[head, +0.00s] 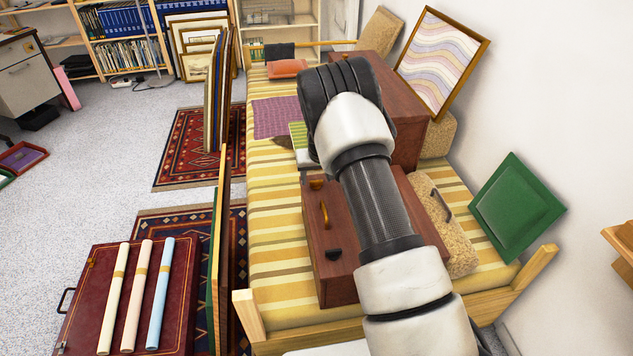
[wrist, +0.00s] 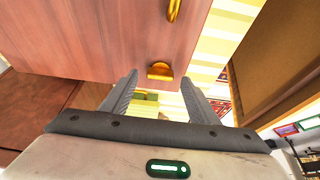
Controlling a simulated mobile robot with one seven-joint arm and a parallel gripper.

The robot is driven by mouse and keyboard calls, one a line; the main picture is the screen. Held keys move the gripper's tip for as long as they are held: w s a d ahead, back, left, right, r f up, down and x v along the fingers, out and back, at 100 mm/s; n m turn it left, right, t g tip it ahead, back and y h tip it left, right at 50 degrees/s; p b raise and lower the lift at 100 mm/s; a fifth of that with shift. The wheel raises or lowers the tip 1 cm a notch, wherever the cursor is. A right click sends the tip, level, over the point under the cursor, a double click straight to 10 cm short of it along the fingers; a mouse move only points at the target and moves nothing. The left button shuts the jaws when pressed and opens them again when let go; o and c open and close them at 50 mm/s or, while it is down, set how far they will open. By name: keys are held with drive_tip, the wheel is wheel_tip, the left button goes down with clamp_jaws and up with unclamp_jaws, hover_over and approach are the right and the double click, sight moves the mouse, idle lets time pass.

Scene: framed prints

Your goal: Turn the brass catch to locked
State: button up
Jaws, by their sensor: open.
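The brass catch (wrist: 160,71) is a small rounded piece near the edge of a reddish-brown wooden case (wrist: 95,35), with a brass handle (wrist: 174,9) beyond it. My gripper (wrist: 160,78) is open and empty. In the wrist view the catch appears between its fingertips; I cannot tell whether they touch it. In the head view the brass catch (head: 317,184) is at the far end of the case's left face (head: 322,275), beyond the brass handle (head: 324,216). A dark catch (head: 333,254) is at the near end. My arm hides the gripper's fingers there.
The case lies on a yellow-striped bench (head: 275,260). A larger brown box (head: 398,110) stands behind, and a cork-like block (head: 440,225) lies to the right. Leaning frames (head: 219,240) stand close along the bench's left side. Open floor lies farther left.

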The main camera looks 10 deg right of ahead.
drive_tip(key=shift+w+f, duration=0.25)
drive_tip(key=shift+f, duration=0.35)
drive_tip(key=c, duration=1.1)
drive_tip(key=shift+o, duration=0.2)
